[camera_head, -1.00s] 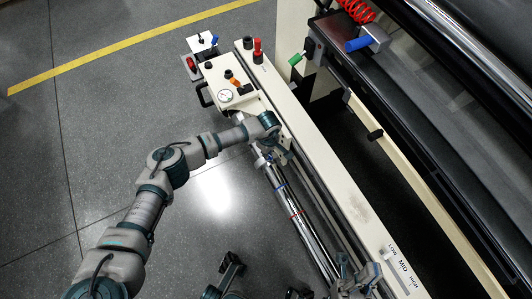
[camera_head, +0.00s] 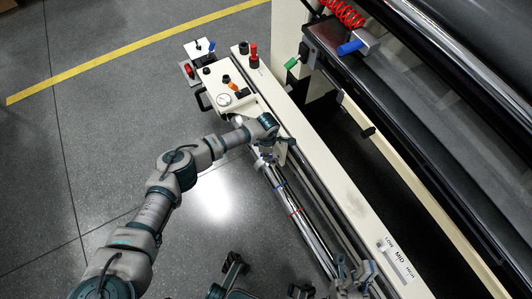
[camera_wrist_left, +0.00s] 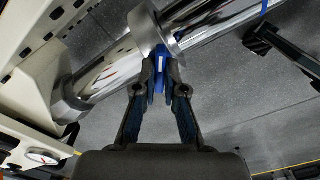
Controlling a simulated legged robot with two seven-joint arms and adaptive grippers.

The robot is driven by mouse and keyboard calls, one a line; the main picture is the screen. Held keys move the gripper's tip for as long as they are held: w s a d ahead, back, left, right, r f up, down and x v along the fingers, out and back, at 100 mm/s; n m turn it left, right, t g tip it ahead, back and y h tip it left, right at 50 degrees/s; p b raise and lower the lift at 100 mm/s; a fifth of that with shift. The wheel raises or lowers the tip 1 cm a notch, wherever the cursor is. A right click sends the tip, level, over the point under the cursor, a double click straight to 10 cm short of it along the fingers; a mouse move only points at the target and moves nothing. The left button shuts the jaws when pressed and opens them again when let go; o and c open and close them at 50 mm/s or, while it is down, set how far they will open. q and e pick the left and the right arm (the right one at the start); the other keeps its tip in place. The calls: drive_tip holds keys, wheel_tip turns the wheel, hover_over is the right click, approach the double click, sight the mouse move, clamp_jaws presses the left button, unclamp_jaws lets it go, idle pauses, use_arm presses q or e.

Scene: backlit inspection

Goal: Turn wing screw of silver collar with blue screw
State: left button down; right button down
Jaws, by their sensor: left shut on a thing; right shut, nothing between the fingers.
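The silver collar (camera_wrist_left: 150,28) sits around the shiny shaft in the left wrist view. Its blue wing screw (camera_wrist_left: 160,62) sticks out from the collar toward the camera. My left gripper (camera_wrist_left: 160,82) is shut on the blue screw, one finger on each side, and the fingertips hide part of it. In the head view, my left gripper (camera_head: 277,148) is at the upper part of the shaft (camera_head: 310,235), and its wrist and fingers hide most of the collar and screw. My right gripper (camera_head: 352,278) is shut and empty near the lower end of the shaft.
A cream machine frame (camera_head: 335,180) runs alongside the shaft. A panel with a pressure gauge (camera_head: 224,99) and coloured knobs stands at the shaft's upper end. The shaft carries a blue band (camera_head: 280,187) and a red band (camera_head: 296,211). Floor at left is open.

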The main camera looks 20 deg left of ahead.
idle(0.4)
idle(0.3)
use_arm(q)
drive_tip(key=c, duration=1.2)
unclamp_jaws()
drive_tip(key=shift+c, duration=0.2)
drive_tip(key=shift+r, duration=0.2)
wheel_tip(320, 180, up, 11)
drive_tip(key=shift+r, duration=0.15)
drive_tip(key=shift+w+d, duration=0.1)
